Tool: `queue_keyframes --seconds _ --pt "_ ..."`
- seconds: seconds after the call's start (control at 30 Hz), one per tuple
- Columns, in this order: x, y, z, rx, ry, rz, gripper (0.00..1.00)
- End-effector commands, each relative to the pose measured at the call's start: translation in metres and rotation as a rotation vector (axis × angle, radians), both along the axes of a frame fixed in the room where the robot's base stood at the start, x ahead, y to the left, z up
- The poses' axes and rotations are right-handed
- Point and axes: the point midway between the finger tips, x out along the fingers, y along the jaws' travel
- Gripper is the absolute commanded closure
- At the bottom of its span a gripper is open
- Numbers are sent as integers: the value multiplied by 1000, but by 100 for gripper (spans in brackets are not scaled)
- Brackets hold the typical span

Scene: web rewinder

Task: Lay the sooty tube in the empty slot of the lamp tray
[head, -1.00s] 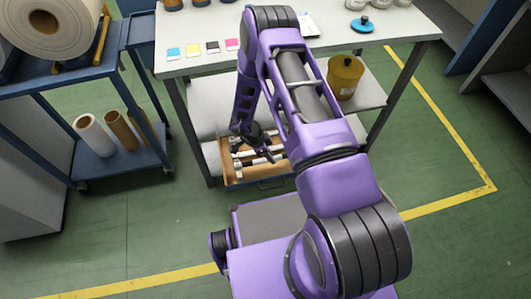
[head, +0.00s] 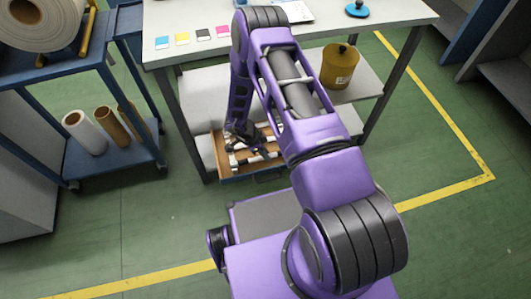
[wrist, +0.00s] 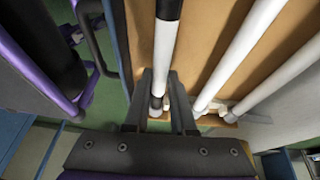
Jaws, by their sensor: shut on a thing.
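The lamp tray (head: 276,166) is a tan open drawer with a blue front, on the low shelf under the worktable. My gripper (wrist: 163,92) is shut on the sooty tube (wrist: 164,48), which is white with a black band and a dark end. It lies between my fingers, along the left part of the tan tray floor (wrist: 208,25); whether it touches the floor I cannot tell. Two clean white tubes (wrist: 238,55) (wrist: 277,74) lie to its right in the tray.
The worktable (head: 400,25) stands above the tray, with its legs close by. A yellow canister (head: 340,67) stands on the shelf to the right. A blue cart (head: 118,163) with rolls stands at the left. The green floor in front is clear.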

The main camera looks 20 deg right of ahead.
Motion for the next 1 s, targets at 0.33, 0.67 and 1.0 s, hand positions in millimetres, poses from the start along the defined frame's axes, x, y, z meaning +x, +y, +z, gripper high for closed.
queue_keyframes --seconds 0.33,0.67,1.0 --pt "0 0 0 0 0 0 48" --pt "0 0 1 0 0 0 41" --pt "4 19 50 2 -3 -1 41"
